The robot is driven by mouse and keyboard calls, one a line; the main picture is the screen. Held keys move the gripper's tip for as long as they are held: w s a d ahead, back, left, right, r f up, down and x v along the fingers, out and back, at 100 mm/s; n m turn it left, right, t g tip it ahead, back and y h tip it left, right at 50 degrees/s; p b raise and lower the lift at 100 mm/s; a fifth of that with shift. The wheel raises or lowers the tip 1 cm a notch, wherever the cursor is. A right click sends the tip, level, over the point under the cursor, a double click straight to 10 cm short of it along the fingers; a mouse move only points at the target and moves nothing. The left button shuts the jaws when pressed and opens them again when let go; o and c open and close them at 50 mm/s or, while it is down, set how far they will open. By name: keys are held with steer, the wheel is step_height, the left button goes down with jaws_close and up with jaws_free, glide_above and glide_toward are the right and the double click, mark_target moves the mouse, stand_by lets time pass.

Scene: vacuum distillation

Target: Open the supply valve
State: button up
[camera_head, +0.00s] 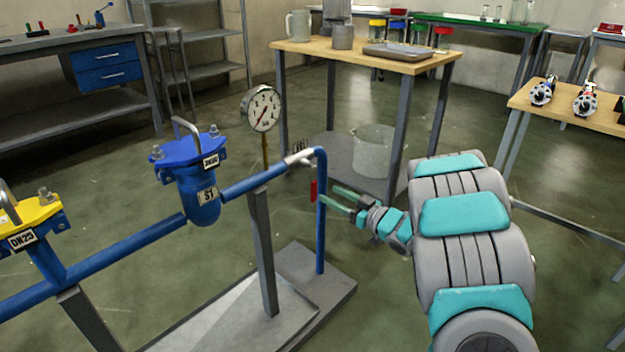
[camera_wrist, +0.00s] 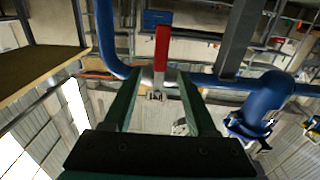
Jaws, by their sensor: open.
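The supply valve shows as a red lever handle (camera_head: 313,190) hanging down beside the bend of the blue pipe, near its grey metal fitting (camera_head: 299,158). In the wrist view the red handle (camera_wrist: 162,48) stands upright in the picture, ahead of and between the fingertips. My gripper (camera_head: 338,197) is just right of the handle and the vertical pipe, its fingers pointing left towards them. In the wrist view my gripper (camera_wrist: 160,78) has its two green fingers apart with nothing clasped between them. Whether a finger touches the handle cannot be told.
The blue pipe (camera_head: 320,228) drops to a grey base plate (camera_head: 334,288). A blue strainer (camera_head: 200,190), a pressure gauge (camera_head: 262,108) and a yellow-topped fitting (camera_head: 28,217) sit along the line to the left. A wooden-topped table (camera_head: 325,58) stands behind. Open floor lies between the benches.

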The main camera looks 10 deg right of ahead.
mark_target(316, 186)
steer(key=x, duration=0.7)
steer(key=shift+w+a, duration=0.2)
steer(key=shift+a, duration=0.05)
jaws_close()
stand_by(1.2)
